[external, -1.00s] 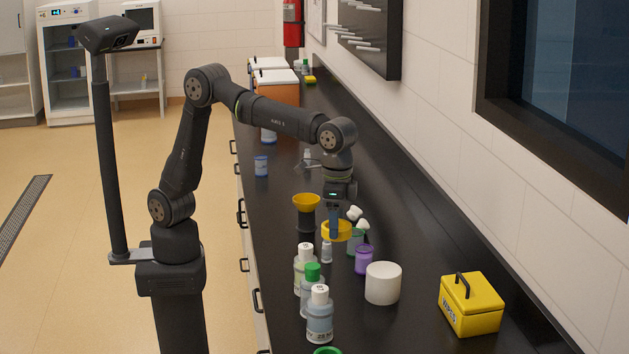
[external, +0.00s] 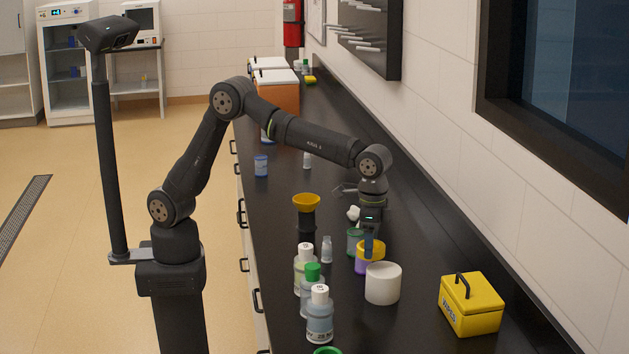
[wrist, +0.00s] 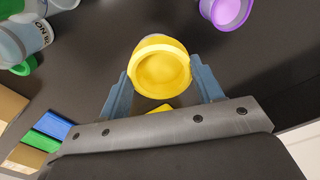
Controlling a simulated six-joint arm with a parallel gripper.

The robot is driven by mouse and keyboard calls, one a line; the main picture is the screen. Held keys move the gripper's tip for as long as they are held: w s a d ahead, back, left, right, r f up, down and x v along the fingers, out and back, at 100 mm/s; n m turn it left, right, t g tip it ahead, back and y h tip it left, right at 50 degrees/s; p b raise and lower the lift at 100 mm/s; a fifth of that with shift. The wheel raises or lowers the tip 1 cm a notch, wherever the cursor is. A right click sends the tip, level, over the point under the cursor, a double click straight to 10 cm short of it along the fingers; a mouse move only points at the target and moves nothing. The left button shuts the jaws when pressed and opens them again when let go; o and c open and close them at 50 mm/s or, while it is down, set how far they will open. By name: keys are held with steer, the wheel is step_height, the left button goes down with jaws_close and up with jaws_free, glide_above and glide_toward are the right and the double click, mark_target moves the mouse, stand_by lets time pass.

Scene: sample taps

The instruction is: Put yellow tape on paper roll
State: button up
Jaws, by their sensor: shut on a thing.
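The yellow tape (external: 378,245) is a round yellow ring held between the blue fingers of my gripper (external: 369,250). In the wrist view, the yellow tape (wrist: 161,45) sits between the fingertips of my gripper (wrist: 160,72). The paper roll (external: 383,283) is a plain white upright cylinder on the black counter. In the external view, the tape is above and slightly left of the roll's top and looks raised off the counter. The exact gap between them cannot be told. I cannot make out the paper roll in the wrist view.
A yellow box (external: 471,304) with a black handle stands right, with bare counter between.

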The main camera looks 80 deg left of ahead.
steer(key=shift+f, duration=1.4)
steer(key=shift+f, duration=0.1)
steer(key=o, duration=1)
steer(key=shift+c, duration=0.2)
step_height(320, 180, up, 12)
step_height(320, 180, down, 12)
steer(key=shift+f, duration=0.25)
steer(key=shift+r, duration=2.25)
